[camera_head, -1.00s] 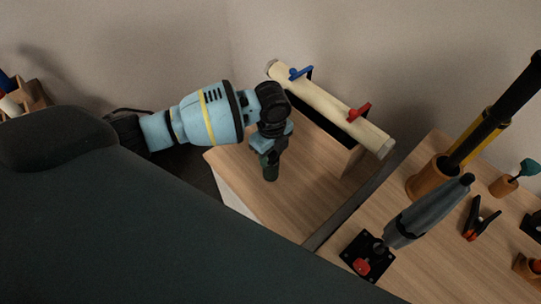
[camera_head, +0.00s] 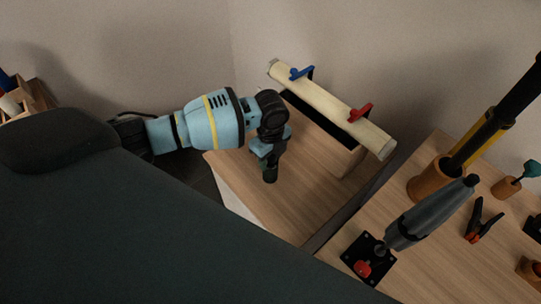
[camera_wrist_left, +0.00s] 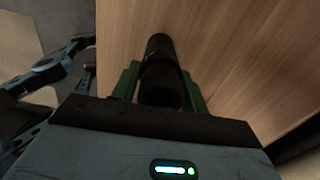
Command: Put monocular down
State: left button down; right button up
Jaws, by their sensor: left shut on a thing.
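The monocular is a short dark cylinder (camera_wrist_left: 160,82), seen in the left wrist view between the green fingers of my left gripper. In the head view my left gripper (camera_head: 270,172) points down over the left wooden tabletop (camera_head: 310,195) and is shut on the monocular. There the fingers hide most of the monocular. It looks roughly upright and close to the wood; I cannot tell whether it touches. My right gripper is not in view.
A pale roll (camera_head: 330,105) with a blue clamp (camera_head: 300,73) and a red clamp (camera_head: 360,112) lies behind the gripper. The right tabletop holds a wooden cup (camera_head: 428,182), a grey tool (camera_head: 425,218) and a black-and-orange clamp (camera_head: 482,222). Bare wood surrounds the gripper.

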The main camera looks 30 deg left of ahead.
pick_arm(q)
jog(key=c, duration=0.7)
grip_release()
jog(key=shift+c, duration=0.2)
notch_tip(320, 180, up, 12)
jog(key=shift+f+p, duration=0.2)
jog(key=shift+p, duration=0.6)
jog(key=shift+r, duration=0.35)
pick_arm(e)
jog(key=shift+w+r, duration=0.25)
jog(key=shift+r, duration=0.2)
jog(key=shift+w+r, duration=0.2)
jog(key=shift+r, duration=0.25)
pick_arm(q)
jog(key=shift+f, duration=0.1)
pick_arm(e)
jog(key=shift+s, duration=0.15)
